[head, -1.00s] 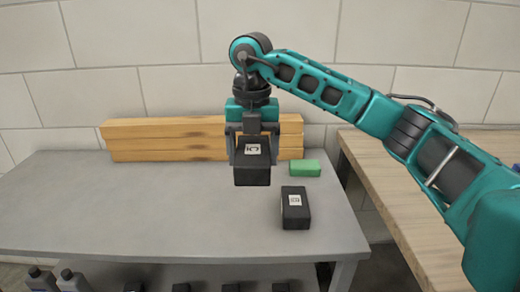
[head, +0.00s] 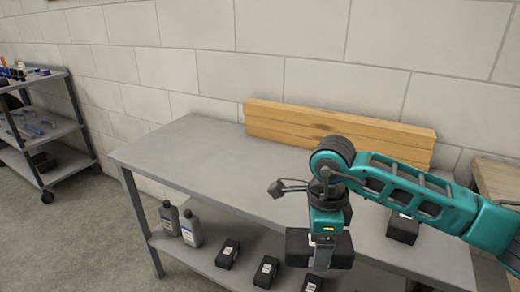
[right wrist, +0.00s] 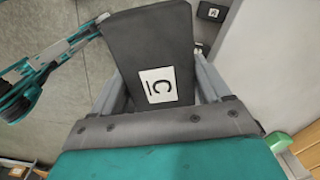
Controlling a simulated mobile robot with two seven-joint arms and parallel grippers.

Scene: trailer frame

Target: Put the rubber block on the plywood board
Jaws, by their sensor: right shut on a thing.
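My right gripper (head: 322,250) is shut on a black block (head: 298,246) and holds it out in front of the grey table. The right wrist view shows this block (right wrist: 150,55) between the fingers, with a white label bearing a "C" mark. Another black block (head: 403,229) with a white label lies on the table, partly behind my right arm. A stack of wooden planks (head: 300,125) stands at the table's back edge; I cannot tell whether any of it is the plywood board.
The grey table (head: 200,150) is bare at its left. Its lower shelf holds grey bottles (head: 192,230) and several black blocks (head: 228,254). A tool cart (head: 45,130) stands at far left. A wooden-topped bench (head: 497,182) is at right. A green thing (right wrist: 279,142) shows in the wrist view.

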